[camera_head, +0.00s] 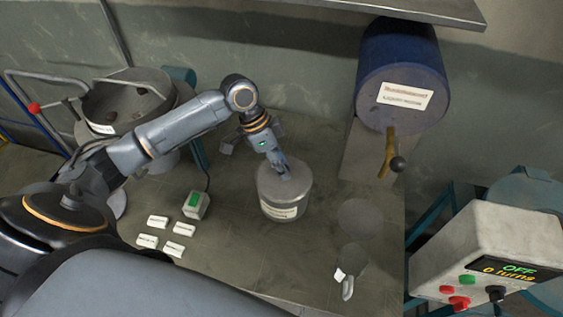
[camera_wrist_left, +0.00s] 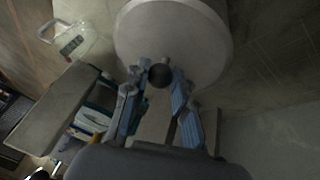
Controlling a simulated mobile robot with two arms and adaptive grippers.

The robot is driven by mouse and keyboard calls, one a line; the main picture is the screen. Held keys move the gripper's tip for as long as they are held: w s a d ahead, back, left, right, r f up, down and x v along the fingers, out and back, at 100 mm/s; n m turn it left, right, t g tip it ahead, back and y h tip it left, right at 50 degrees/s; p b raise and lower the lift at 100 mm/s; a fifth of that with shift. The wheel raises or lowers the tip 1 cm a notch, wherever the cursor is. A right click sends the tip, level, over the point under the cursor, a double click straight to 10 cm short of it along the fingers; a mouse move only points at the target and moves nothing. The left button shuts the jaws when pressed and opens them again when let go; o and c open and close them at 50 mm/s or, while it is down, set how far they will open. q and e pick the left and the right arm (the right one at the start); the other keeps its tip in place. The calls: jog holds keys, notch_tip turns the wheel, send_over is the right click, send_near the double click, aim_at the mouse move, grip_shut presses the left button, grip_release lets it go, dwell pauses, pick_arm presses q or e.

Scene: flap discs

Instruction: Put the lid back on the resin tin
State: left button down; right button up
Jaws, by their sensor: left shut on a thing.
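The resin tin (camera_head: 280,211) is a grey cylinder with a pale label, standing upright on the bench. Its round grey lid (camera_head: 298,184) shows at the top of the tin, roughly level. I cannot tell whether it is fully seated or slightly above the rim. My left gripper (camera_head: 285,174) points down at the middle of the lid. In the left wrist view the gripper (camera_wrist_left: 158,88) is shut on the lid's dark round knob (camera_wrist_left: 160,74), with the pale lid disc (camera_wrist_left: 180,35) beyond it. My right gripper is not in view.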

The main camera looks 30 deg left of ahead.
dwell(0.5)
pick_arm(q)
jog(key=shift+p, duration=0.4)
dwell(0.4)
jog(key=c, duration=1)
grip_release()
jog(key=o, duration=0.5)
